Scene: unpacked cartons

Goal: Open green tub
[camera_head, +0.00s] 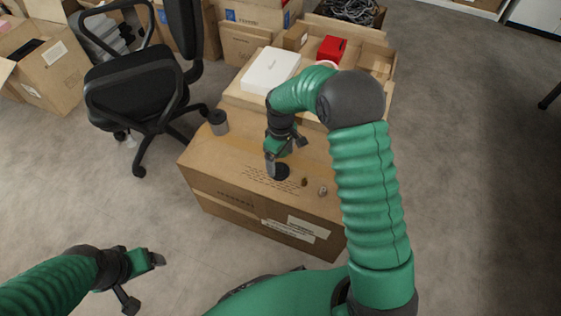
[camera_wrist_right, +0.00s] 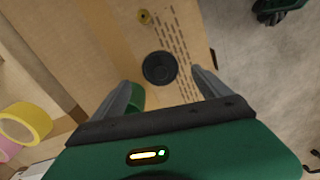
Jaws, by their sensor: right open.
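A green rounded thing (camera_wrist_right: 137,97), likely the green tub, shows in the right wrist view, partly hidden behind the left finger. A black round disc (camera_wrist_right: 159,68) lies on the carton top between the finger lines; it also shows in the head view (camera_head: 282,172). I cannot tell whether it is a lid. My right gripper (camera_head: 286,153) is open above the carton, its fingers on either side of the disc in the wrist view (camera_wrist_right: 162,80), holding nothing visible. My left gripper (camera_head: 143,279) is open and empty above the floor at lower left.
The large carton (camera_head: 225,190) bears a grey cylinder (camera_head: 218,124) at its left and small brass pieces (camera_head: 304,182). Behind are an open carton with a white box (camera_head: 269,70) and red box (camera_head: 331,49). A black chair (camera_head: 140,85) stands left.

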